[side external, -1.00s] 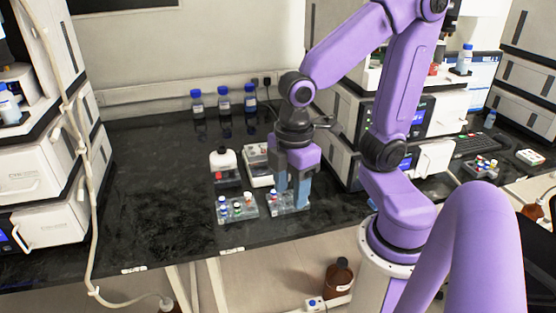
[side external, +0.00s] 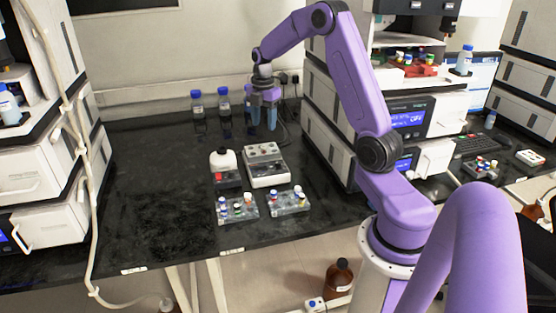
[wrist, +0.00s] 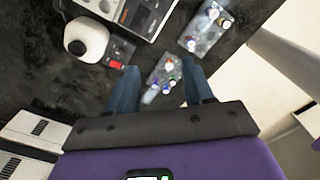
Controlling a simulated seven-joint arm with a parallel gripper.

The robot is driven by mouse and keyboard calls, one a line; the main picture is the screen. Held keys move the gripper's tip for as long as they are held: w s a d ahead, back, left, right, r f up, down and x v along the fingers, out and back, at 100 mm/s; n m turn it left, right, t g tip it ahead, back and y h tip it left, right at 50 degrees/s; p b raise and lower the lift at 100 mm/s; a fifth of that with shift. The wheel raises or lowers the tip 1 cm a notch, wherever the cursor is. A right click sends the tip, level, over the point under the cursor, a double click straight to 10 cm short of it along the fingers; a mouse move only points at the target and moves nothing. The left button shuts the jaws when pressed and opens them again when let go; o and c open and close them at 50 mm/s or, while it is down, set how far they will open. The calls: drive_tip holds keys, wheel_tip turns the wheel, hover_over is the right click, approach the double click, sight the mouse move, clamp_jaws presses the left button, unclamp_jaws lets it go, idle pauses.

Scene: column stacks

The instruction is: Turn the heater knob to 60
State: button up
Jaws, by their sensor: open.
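A white box-shaped device with a grey top and small controls (side external: 266,168) stands mid-table and looks like the heater. Its edge also shows at the top of the wrist view (wrist: 133,14). The knob and its scale are too small to read. My gripper (side external: 264,124) is open and empty. In the side view it appears above and behind the device, in front of the back bottles, with its fingers pointing down. In the wrist view its two blue fingers (wrist: 161,88) are spread apart, with nothing between them held.
A dark device with a white rounded top (side external: 223,159) stands left of the box. Two clear racks with colored-cap vials, left (side external: 238,209) and right (side external: 291,203), sit in front. Blue-capped bottles (side external: 197,103) stand behind. Instrument cabinets (side external: 330,140) bound the right. The table's left is clear.

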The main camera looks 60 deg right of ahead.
hover_over(278, 162)
drive_tip(key=f, duration=0.2)
drive_tip(key=shift+n, duration=0.3)
wheel_tip(278, 162, down, 17)
clamp_jaws()
